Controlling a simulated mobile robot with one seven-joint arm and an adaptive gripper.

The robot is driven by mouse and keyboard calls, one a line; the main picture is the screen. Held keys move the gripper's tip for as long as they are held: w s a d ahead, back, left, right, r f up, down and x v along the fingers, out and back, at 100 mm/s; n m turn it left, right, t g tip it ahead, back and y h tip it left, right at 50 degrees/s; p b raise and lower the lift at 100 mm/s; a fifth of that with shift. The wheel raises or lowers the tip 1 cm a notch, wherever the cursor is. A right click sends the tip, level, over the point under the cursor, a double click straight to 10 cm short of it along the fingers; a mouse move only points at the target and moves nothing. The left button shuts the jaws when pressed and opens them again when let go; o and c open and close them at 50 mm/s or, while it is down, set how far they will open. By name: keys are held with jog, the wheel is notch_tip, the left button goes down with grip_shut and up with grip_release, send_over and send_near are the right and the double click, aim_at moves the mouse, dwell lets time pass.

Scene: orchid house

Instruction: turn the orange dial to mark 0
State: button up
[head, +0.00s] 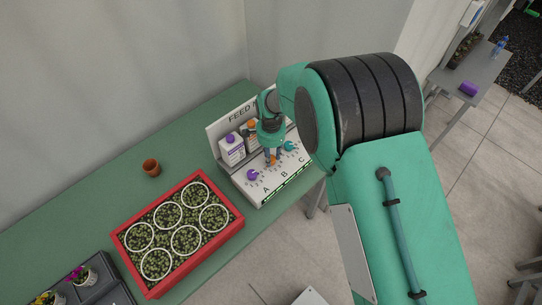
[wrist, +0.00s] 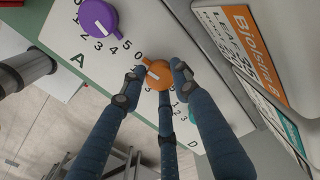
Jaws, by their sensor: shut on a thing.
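The orange dial (wrist: 158,75) is on the white sloping panel (wrist: 60,35), between the purple dial (wrist: 97,18) and a teal dial. My gripper (wrist: 155,88) has its dark fingers closed around the orange dial, touching its sides. A short white pointer line shows on the dial's face; a 0 shows at its upper left. The fingers hide some of the other marks, so I cannot tell exactly which mark the pointer meets. In the head view, my gripper (head: 271,153) comes down from above onto the orange dial (head: 274,161).
The teal dial (head: 289,146) is close at the right of my gripper. Bottles with a purple cap (head: 231,149) and an orange cap stand behind the dials. A red planting tray (head: 232,226) and a small brown pot (head: 151,167) are on the green bench (head: 100,185).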

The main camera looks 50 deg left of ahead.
jog(key=shift+r, duration=0.1)
jog(key=o, duration=1.2)
jog(key=shift+r, duration=0.1)
notch_tip(320, 180, up, 12)
jog(key=shift+f, duration=0.15)
